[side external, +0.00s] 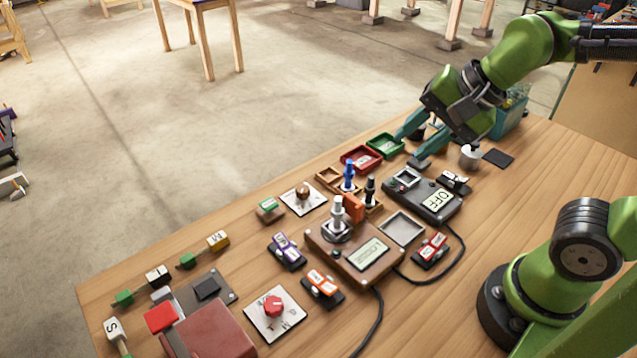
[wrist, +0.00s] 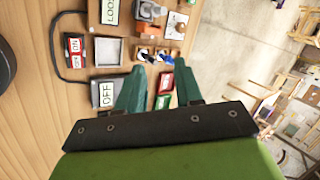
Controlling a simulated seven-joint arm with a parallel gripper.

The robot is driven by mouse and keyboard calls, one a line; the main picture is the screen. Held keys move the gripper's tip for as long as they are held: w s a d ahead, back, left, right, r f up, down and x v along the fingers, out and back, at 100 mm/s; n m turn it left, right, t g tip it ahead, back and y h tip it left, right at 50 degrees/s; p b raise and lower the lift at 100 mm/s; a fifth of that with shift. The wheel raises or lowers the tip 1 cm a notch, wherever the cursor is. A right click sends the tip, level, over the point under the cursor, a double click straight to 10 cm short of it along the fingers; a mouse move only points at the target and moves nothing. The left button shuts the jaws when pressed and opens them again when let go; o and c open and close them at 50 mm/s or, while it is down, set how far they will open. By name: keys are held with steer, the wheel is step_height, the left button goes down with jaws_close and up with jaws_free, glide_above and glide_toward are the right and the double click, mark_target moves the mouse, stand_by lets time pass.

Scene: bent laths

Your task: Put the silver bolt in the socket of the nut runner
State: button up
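The silver bolt (side external: 338,210) stands upright on the brown box with a display, which I take for the nut runner (side external: 378,272). Its lower end appears to be in the round grey socket (side external: 338,231), though its seating is too small to tell. An orange block (side external: 354,208) is beside it. In the wrist view the box's display (wrist: 110,11) reads LOOSE. My gripper (side external: 418,142) is open and empty, above the far part of the table, away from the bolt. Both fingers also show apart in the wrist view (wrist: 158,92).
A blue bolt (side external: 348,176) and a black bolt (side external: 370,188) stand in small wooden holders. Red (side external: 361,158) and green (side external: 385,146) trays lie near my gripper. A grey device reading OFF (side external: 440,200), switches, cables and a red knob (side external: 272,306) crowd the table.

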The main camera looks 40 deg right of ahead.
steer(key=s+n, duration=0.1)
steer(key=n, duration=0.2)
steer(key=d+n, duration=0.1)
steer(key=n, duration=0.2)
steer(key=s+d+r+n+t, duration=0.1)
steer(key=n, duration=0.2)
steer(key=shift+s+h, duration=0.3)
steer(key=shift+s, duration=0.05)
